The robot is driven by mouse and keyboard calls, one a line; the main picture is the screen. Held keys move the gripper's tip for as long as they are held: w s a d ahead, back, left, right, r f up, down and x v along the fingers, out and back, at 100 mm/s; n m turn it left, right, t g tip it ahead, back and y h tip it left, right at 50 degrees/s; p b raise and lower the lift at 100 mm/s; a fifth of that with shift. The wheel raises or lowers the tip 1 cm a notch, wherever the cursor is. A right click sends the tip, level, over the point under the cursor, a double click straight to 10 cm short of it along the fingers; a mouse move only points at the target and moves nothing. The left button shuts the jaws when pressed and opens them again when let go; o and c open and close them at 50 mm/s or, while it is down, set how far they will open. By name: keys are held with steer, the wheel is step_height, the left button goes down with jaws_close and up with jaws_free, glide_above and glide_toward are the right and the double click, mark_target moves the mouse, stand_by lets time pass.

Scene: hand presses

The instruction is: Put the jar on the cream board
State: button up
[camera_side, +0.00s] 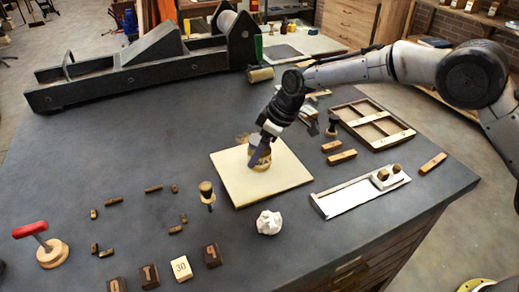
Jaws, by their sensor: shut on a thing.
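The cream board (291,174) lies flat near the middle of the dark table. The jar (258,162), amber-brown with a light top, is upright at the board's upper middle. My gripper (258,156) comes down from the upper right and is shut on the jar. A finger covers part of the jar's front. I cannot tell whether the jar's base touches the board or hangs just above it.
A crumpled paper ball (269,222) sits just in front of the board. A white tray (350,198) and a wooden frame (345,107) lie to the right. A small wooden-handled tool (207,192) stands left of the board. Several wooden blocks lie front left, and a large press (140,70) stands behind.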

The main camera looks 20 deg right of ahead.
steer(key=o, duration=1.5)
steer(key=shift+f, duration=0.1)
steer(key=shift+o, duration=0.2)
steer(key=shift+d+r, duration=0.1)
steer(key=shift+r, duration=0.4)
steer(key=v, duration=1.1)
steer(key=shift+s+r, duration=0.15)
steer(key=s+d+r+m+t+h, duration=0.1)
steer(key=s+d+r+m, duration=0.1)
steer(key=s+d+r, duration=0.4)
steer(key=s+d+r+m, duration=0.2)
steer(key=s+d, duration=0.5)
steer(key=s, duration=0.3)
steer(key=s+d+f+m+h, duration=0.1)
steer(key=s+d+f+m, duration=0.1)
steer(key=s, duration=0.7)
steer(key=s+d+f+m+t+h, duration=0.1)
steer(key=s+d+f+m, duration=0.2)
steer(key=s+d, duration=0.3)
steer(key=s+f, duration=0.1)
steer(key=s, duration=0.3)
steer(key=shift+s+d+f, duration=0.15)
steer(key=shift+f, duration=0.15)
